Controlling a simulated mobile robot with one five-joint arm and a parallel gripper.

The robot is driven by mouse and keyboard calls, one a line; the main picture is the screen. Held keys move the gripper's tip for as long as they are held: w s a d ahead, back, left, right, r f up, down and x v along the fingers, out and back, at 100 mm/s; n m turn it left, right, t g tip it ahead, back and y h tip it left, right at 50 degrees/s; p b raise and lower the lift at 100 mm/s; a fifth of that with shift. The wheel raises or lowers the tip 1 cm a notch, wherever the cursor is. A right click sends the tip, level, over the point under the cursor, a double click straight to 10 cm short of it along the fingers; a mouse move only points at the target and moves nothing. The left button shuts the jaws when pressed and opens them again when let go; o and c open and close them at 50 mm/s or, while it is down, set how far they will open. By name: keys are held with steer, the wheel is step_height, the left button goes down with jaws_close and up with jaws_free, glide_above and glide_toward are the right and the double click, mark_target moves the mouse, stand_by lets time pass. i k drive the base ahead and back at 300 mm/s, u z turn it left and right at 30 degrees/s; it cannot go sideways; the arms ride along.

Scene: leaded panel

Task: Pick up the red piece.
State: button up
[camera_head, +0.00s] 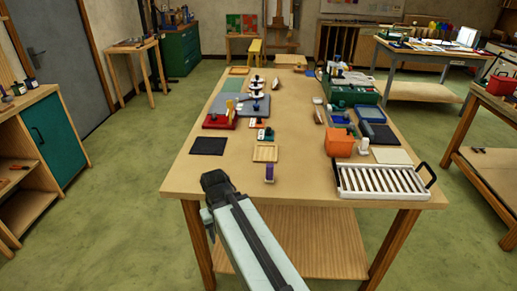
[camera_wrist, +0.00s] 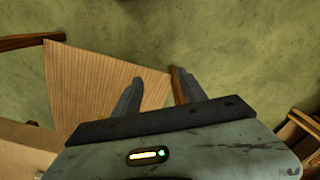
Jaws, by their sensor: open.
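My gripper (camera_head: 215,185) is at the front left edge of the wooden table (camera_head: 225,172) in the head view. In the wrist view my gripper (camera_wrist: 158,76) shows two dark fingers, open and apart, with nothing between them. A red object (camera_head: 219,121) with a yellow part on it sits on the table's left side, beyond a black mat. I cannot tell whether it is the red piece, as small things there are too small to make out. No red piece shows in the wrist view.
A white slatted rack (camera_head: 383,181) stands at the table's front right, near an orange bin (camera_head: 340,142). A black mat (camera_head: 208,146), a small wooden tray (camera_head: 265,153) and a purple item (camera_head: 269,173) lie near the front. Green floor (camera_head: 120,200) is open on the left.

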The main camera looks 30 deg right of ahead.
mark_target(214, 118)
steer(key=u, duration=1)
steer(key=i, duration=5.25)
steer(key=z, duration=3.6)
steer(key=i, duration=0.1)
steer(key=u, duration=0.35)
